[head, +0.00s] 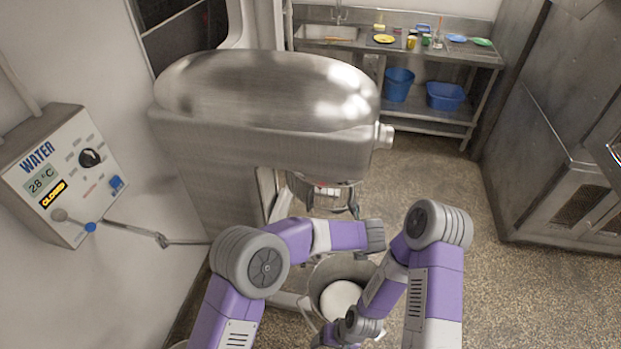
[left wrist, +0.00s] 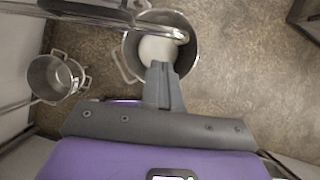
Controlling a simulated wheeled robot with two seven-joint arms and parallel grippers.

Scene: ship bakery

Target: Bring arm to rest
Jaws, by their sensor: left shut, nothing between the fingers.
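My left arm comes in from the left in the head view and reaches in front of the mixer; its fingers are not clear there. In the left wrist view my left gripper (left wrist: 162,70) is shut and empty. Its fingertips overlap the near edge of a steel bowl (left wrist: 190,62) holding something white (left wrist: 157,50). I cannot tell the height between them. My right arm is bent, with its wrist end (head: 352,326) low in front of the same bowl (head: 318,275) in the head view. Its fingers cannot be made out.
A large steel mixer (head: 265,100) stands close ahead. A water panel (head: 62,170) reading CLOSED, with a jointed pipe (head: 135,230), is on the left wall. A two-handled pot (left wrist: 50,78) stands left of the bowl. Floor (head: 520,290) is clear at right, before steel cabinets (head: 560,150).

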